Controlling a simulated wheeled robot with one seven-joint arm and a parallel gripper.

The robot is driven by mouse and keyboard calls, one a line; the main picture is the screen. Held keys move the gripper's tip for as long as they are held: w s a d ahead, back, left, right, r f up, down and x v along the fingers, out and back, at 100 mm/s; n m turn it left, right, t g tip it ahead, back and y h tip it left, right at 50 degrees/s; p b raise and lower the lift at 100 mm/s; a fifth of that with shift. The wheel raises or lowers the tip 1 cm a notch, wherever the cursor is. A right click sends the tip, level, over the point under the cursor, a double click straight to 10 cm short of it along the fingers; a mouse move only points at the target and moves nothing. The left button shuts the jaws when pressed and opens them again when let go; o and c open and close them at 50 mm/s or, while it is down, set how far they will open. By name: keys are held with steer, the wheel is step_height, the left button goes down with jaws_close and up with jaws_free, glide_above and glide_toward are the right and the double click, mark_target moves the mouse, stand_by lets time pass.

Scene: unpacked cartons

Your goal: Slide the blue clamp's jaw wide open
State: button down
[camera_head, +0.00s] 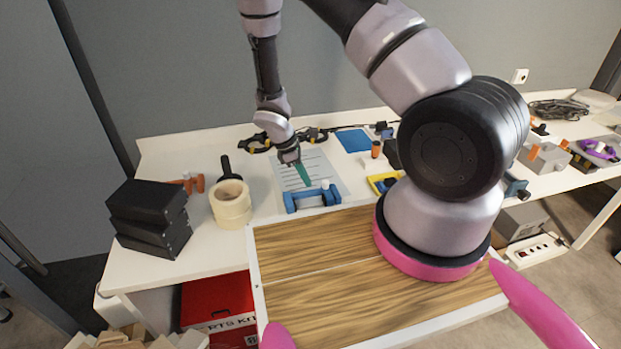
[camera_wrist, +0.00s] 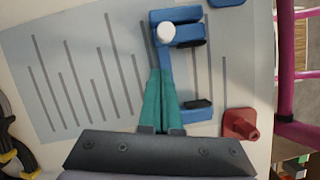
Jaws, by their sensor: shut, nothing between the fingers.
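The blue clamp (camera_head: 312,199) lies at the front edge of a light sheet printed with grey bars. In the wrist view the clamp (camera_wrist: 167,63) shows a bar, two blue arms with black pads, and a white knob (camera_wrist: 165,32) at the upper arm. A gap lies between the pads. My gripper (camera_head: 303,176) is just behind the clamp in the head view, its teal fingers shut and empty. In the wrist view the fingertips (camera_wrist: 160,73) point at the bar, below the knob. The fingers overlap part of the bar; whether they touch it I cannot tell.
A red part (camera_wrist: 240,124) lies right of the clamp in the wrist view. Tape rolls (camera_head: 230,204) and black boxes (camera_head: 150,216) stand to the left. A yellow tray (camera_head: 381,184) is to the right. A wood-grained board (camera_head: 320,290) fills the front.

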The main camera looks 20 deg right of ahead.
steer(key=shift+w+a+r, duration=0.2)
steer(key=shift+a+r, duration=0.1)
steer(key=shift+a, duration=0.2)
steer(key=shift+w+a+r, duration=0.15)
steer(key=shift+a+r, duration=0.15)
steer(key=shift+a, duration=0.15)
steer(key=s+d+r+m+t+y, duration=0.15)
steer(key=r+m, duration=0.35)
steer(key=r, duration=1.2)
steer(key=s+d+r+m+t+y, duration=0.15)
steer(key=r+m, duration=0.35)
steer(key=r, duration=1.2)
steer(key=s+d+r+m+t+y, duration=0.3)
steer(key=s+r+m, duration=0.6)
steer(key=s+r, duration=0.5)
steer(key=shift+s+d+r+t, duration=0.25)
steer(key=shift+d+r+t, duration=0.55)
steer(key=shift+t, duration=0.3)
steer(key=shift+a, duration=0.1)
